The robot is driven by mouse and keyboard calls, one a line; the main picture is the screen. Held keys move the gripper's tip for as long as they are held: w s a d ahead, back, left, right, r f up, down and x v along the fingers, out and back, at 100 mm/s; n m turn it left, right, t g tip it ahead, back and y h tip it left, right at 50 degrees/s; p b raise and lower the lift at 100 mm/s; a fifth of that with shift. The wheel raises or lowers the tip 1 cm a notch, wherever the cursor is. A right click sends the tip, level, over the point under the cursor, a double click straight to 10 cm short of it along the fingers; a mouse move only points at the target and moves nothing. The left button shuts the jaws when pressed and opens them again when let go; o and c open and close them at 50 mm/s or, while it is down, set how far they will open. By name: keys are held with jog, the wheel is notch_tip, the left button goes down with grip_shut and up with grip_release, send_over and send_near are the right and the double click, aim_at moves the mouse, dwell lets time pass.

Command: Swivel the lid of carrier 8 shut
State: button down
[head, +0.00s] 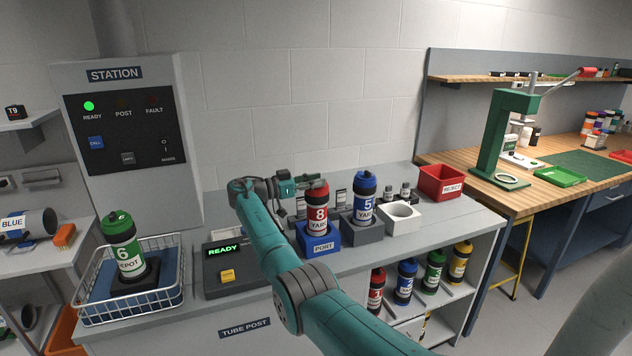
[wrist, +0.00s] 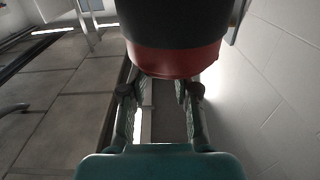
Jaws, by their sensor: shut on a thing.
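Carrier 8 (head: 317,214) is a red tube with black bands, upright in the blue PORT holder (head: 318,241). My gripper (head: 306,184) reaches in level from the left at the height of its top and is shut on the lid (head: 318,187). In the wrist view, a dark round body with a red rim (wrist: 178,62) fills the upper middle, and my gripper's fingers (wrist: 160,92) reach up to either side of its lower edge. The exact contact is hidden there. I cannot tell how far the lid is turned.
Blue carrier 5 (head: 364,204) stands in a grey holder just right, with an empty white holder (head: 398,215) and red reject bin (head: 441,182) beyond. Left are the READY box (head: 225,268) and green carrier 6 (head: 122,243) in a wire basket (head: 176,294). A wall stands behind.

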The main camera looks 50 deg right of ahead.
jog(key=shift+a+f+g, duration=0.1)
jog(key=shift+f+g, duration=0.05)
jog(key=shift+g, duration=0.15)
dwell(0.4)
jog(key=c, duration=0.8)
grip_release()
jog(key=shift+w, duration=0.1)
jog(key=shift+c, duration=0.2)
notch_tip(320, 180, up, 10)
